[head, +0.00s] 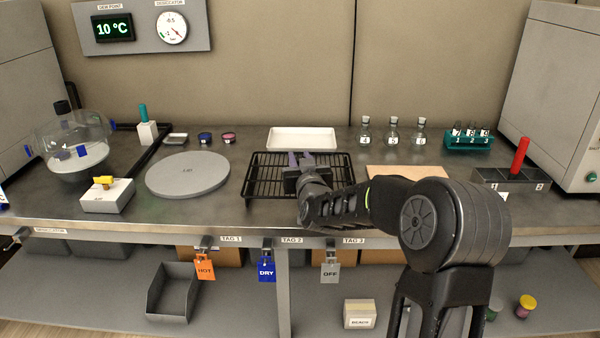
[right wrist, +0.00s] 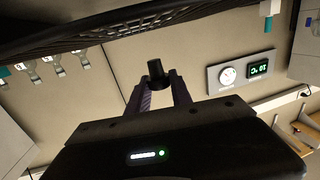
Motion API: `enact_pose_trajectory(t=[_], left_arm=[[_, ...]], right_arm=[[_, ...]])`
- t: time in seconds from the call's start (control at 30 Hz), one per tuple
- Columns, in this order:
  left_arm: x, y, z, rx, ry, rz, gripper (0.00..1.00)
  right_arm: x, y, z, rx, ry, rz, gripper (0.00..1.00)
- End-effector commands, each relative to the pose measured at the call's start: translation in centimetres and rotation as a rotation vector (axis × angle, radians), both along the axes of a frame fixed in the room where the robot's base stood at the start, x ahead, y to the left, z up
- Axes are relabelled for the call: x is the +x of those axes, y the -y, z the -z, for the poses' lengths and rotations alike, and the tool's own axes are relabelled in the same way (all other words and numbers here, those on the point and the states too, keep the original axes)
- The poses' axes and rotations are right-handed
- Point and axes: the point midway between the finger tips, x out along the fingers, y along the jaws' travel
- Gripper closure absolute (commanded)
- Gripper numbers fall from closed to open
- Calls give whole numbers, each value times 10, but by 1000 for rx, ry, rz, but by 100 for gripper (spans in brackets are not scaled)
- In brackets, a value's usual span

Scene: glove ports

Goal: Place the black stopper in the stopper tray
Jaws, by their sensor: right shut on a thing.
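My right gripper (head: 300,158) reaches in over the black wire rack (head: 254,178) on the bench. In the right wrist view its two purple fingers (right wrist: 160,92) are shut on a small black stopper (right wrist: 156,69). The stopper sticks out past the fingertips. In the head view the stopper cannot be made out at the fingertips. A white shallow tray (head: 302,138) lies just behind the rack, beyond the gripper, and looks empty. No label shows that it is the stopper tray. My left gripper is not in view.
Several stoppered flasks (head: 392,133) and a teal vial rack (head: 468,139) stand to the back right. A tan board (head: 407,171) lies right of the wire rack. A round grey plate (head: 188,173) and a glass-domed desiccator (head: 75,140) stand to the left.

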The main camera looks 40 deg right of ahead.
Motion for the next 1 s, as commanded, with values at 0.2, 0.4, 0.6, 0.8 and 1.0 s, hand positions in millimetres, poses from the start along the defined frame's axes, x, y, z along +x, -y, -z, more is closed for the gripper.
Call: enact_pose_trajectory(t=[0.2, 0.4, 0.6, 0.8, 1.0], left_arm=[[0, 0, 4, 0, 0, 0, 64], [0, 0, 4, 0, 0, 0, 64], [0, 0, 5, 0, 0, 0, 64], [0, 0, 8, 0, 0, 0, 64], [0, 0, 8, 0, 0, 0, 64]], right_arm=[[0, 0, 28, 1, -5, -1, 100], [0, 0, 38, 0, 0, 0, 100], [0, 0, 38, 0, -1, 0, 100], [0, 0, 40, 0, -1, -1, 68], [0, 0, 40, 0, -1, 0, 52]])
